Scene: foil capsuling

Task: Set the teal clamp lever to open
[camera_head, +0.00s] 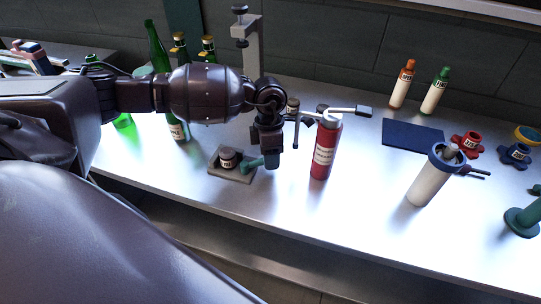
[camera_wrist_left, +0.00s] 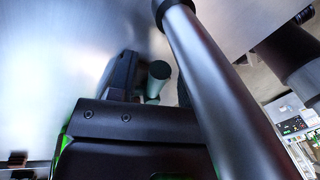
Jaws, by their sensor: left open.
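The teal clamp lever (camera_head: 252,163) is a short teal bar beside a labelled dark knob (camera_head: 228,158) on a small grey base plate (camera_head: 236,175). My left gripper (camera_head: 280,156) is open and points down just right of the lever in the head view. A dark finger stands close to the lever's end; I cannot tell whether they touch. The lever's far part is partly hidden in the wrist view. My right gripper is in neither view.
A red canister (camera_head: 323,155) with a metal top stands close right of my left gripper. Green bottles (camera_head: 158,48) stand behind my arm. A white cylinder with a blue rim (camera_head: 430,180), a blue mat (camera_head: 412,133) and a teal stand (camera_head: 524,218) are further right. The front middle is clear.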

